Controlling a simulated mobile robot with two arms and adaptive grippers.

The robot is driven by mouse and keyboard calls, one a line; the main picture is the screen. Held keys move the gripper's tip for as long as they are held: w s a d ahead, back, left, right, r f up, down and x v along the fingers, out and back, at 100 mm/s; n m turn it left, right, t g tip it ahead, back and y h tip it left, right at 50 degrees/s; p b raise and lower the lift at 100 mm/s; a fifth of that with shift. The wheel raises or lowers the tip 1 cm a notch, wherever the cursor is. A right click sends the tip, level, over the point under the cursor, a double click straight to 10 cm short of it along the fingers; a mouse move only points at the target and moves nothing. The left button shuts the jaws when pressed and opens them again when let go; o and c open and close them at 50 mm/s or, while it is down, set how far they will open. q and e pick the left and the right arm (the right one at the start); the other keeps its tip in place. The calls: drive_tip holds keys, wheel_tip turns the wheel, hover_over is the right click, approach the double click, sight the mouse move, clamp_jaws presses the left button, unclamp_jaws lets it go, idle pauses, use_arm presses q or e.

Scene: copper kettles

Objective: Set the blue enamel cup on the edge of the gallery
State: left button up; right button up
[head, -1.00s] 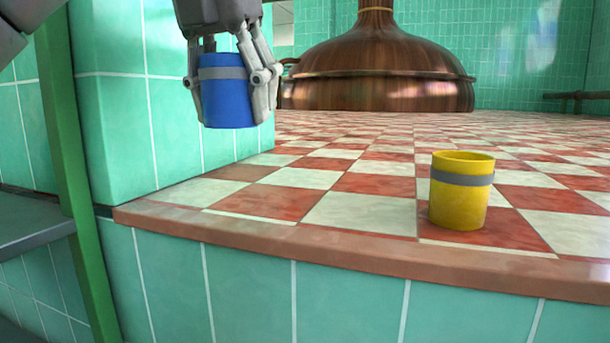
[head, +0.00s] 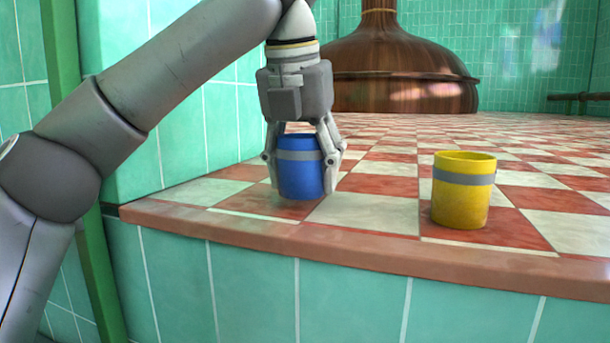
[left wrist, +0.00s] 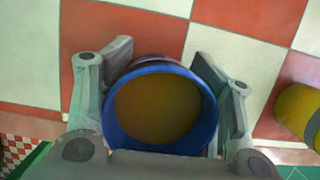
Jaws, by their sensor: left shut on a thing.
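The blue enamel cup (head: 301,178), with a grey band, is held upright between the fingers of my left gripper (head: 303,158). The gripper points down and is shut on the cup's sides. The cup is over the front part of the checkered gallery floor (head: 368,208), close to its edge. I cannot tell for sure whether its base touches the tiles. In the left wrist view the cup's blue rim (left wrist: 211,118) shows between the two fingers (left wrist: 160,105), with a brownish inside. My right gripper is not in view.
A yellow cup (head: 460,205) with a grey band stands on the gallery to the right, near the edge. A tiled wall block (head: 180,130) and a green post (head: 68,150) are at the left. A copper kettle (head: 400,75) stands far behind. Tiles between the cups are clear.

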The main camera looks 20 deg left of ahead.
use_arm(q)
drive_tip(key=shift+w+a+f, duration=0.15)
drive_tip(key=shift+a+f, duration=0.05)
drive_tip(key=shift+f, duration=0.4)
drive_tip(key=shift+d+f, duration=0.1)
drive_tip(key=o, duration=0.9)
drive_tip(key=shift+o, duration=1.1)
drive_tip(key=v, duration=1.2)
